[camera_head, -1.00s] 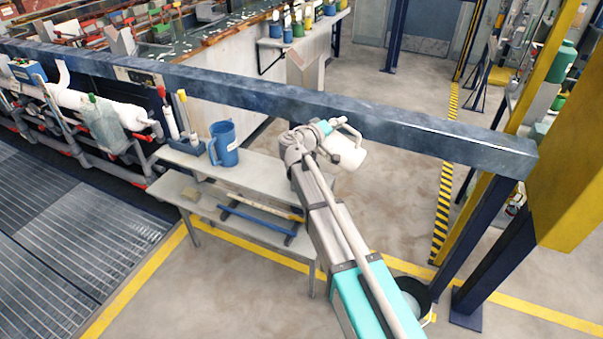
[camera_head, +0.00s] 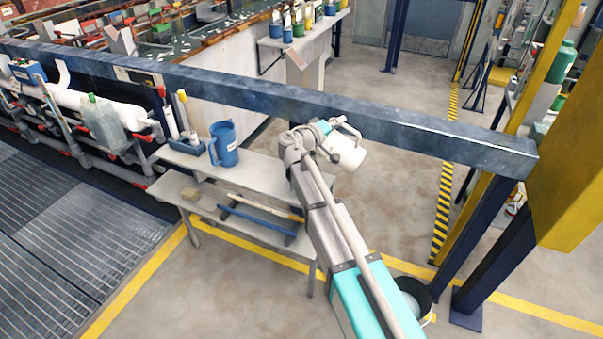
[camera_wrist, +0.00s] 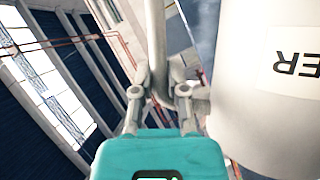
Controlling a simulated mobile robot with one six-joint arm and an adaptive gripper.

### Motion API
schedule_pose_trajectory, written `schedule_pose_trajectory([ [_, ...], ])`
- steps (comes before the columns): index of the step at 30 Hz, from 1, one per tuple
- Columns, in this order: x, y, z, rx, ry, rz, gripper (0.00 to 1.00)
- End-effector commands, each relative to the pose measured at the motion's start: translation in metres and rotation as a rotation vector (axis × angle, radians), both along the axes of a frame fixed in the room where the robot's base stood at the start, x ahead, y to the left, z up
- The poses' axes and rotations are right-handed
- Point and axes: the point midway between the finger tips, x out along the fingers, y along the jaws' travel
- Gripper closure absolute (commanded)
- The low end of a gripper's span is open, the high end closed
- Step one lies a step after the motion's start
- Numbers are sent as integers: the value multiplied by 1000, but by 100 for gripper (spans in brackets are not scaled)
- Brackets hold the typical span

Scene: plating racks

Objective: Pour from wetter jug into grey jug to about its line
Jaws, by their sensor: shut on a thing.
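My gripper (camera_head: 326,130) is raised at the end of my arm, to the right of the grey bench. It is shut on the handle of a white jug (camera_head: 347,153). In the wrist view the fingers (camera_wrist: 159,92) close around the pale handle (camera_wrist: 156,45). The jug's body (camera_wrist: 265,120) fills the right side there, with a label whose upside-down letters end in "ER". Its contents are hidden. A blue jug (camera_head: 224,148) stands upright on the bench top. I cannot make out a grey jug.
The grey bench (camera_head: 262,178) has a lower shelf with rods on it. A dark blue beam (camera_head: 250,92) crosses behind. A dark bucket (camera_head: 415,293) is on the floor.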

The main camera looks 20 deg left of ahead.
Motion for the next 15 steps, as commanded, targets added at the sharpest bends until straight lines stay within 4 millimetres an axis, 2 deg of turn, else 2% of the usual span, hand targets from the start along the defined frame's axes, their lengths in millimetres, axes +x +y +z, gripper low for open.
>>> schedule_pose_trajectory([
  [15, -1, 6, 5, -55, 4, 0, 100],
])
